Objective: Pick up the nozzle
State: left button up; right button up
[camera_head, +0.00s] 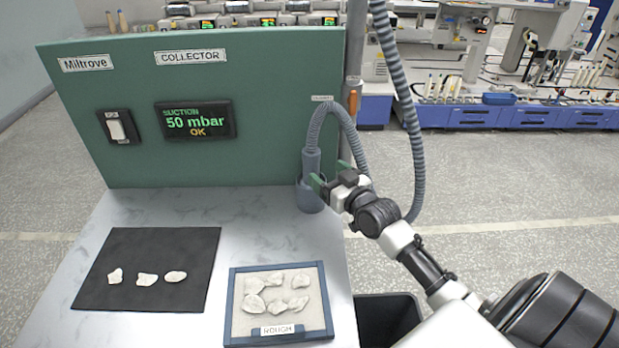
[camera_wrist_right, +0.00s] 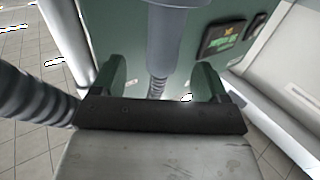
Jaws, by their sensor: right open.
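The nozzle (camera_head: 311,162) is a grey tube standing upright in a grey cup holder (camera_head: 310,196) at the table's right edge, in front of the green collector panel. A ribbed grey hose (camera_head: 345,118) loops from it. My right gripper (camera_head: 329,174) is beside it on the right, its green fingers open towards it. In the right wrist view the grey tube (camera_wrist_right: 178,45) shows between and beyond the open fingers (camera_wrist_right: 160,82). I cannot tell whether a finger touches it. The nozzle's lower end is hidden in the holder. My left gripper is out of view.
A black mat (camera_head: 150,292) with three whitish pieces lies at left on the table. A blue-framed tray (camera_head: 229,310) labelled ROUGH holds several more. The collector panel (camera_head: 250,100) closes the back. A dark bin (camera_head: 385,322) stands beyond the table's right edge.

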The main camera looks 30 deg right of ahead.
aim_at(316, 166)
jog(key=shift+w, duration=0.75)
jog(key=w, duration=0.1)
jog(key=w+p, duration=0.1)
jog(key=w, duration=0.2)
jog(key=shift+w+a+r, duration=0.1)
jog(key=shift+w+a, duration=0.15)
jog(key=shift+a, duration=0.1)
jog(key=shift+w, duration=0.35)
jog(key=shift+s, duration=0.1)
jog(key=shift+c, duration=1.5)
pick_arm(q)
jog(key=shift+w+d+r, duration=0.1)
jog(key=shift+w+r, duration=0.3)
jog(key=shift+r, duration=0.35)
pick_arm(e)
jog(key=c, duration=1)
jog(key=shift+c, duration=0.2)
